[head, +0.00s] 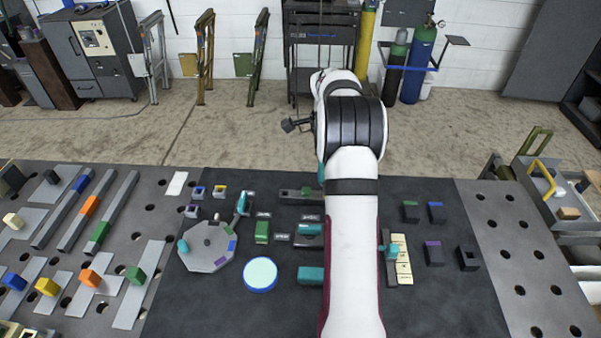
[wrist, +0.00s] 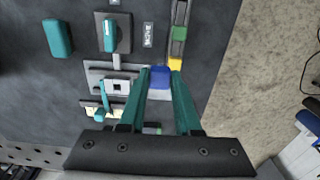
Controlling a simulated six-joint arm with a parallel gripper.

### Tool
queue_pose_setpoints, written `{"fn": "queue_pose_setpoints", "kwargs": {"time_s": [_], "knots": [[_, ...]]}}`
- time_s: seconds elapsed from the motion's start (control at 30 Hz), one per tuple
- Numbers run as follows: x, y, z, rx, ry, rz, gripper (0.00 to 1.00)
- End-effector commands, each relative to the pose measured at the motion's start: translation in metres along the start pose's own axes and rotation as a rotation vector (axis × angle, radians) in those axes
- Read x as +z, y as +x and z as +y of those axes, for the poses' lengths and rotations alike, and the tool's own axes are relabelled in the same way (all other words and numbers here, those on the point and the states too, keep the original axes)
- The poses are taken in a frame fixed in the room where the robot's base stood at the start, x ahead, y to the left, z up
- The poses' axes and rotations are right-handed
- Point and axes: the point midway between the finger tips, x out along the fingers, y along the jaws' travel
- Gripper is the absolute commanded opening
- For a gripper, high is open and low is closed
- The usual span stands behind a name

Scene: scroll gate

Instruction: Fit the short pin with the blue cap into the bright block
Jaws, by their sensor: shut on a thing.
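My gripper (wrist: 160,76) has teal fingers, shut on a small blue piece (wrist: 160,78) in the wrist view. This looks like the blue cap of the short pin; the pin's shaft is hidden beneath it. Just left of the fingers, a pale grey block (wrist: 119,87) has a dark opening in its top. It looks like the bright block, though I cannot be sure. The held piece appears to be beside it, not over the opening; their height difference cannot be judged. In the head view my own arm hides the gripper and the held piece.
In the wrist view, a dark rail with a green slider (wrist: 179,34) lies beyond the fingers. A teal handle (wrist: 110,32) and a teal block (wrist: 59,37) stand farther left. In the head view, a grey octagonal plate (head: 207,261) and a pale round disc (head: 260,273) lie left of my arm.

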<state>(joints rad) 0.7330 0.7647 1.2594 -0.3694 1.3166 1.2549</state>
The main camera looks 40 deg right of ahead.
Motion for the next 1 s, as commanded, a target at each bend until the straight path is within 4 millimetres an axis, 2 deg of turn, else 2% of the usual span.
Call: {"fn": "queue_pose_setpoints", "kwargs": {"time_s": [0.17,0.3,0.4,0.53,0.8,1.0], "knots": [[-0.033,-0.002,0.021,0.003,0.001,0.001,0.0],[-0.066,0.007,0.056,0.004,0.0,0.001,0.0],[-0.082,0.014,0.08,0.002,0.001,0.0,0.0],[-0.09,0.021,0.093,0.001,0.0,-0.001,0.0],[-0.089,0.049,0.093,0.002,-0.001,-0.001,0.0],[-0.089,0.059,0.093,0.0,-0.001,-0.001,0.0]]}}
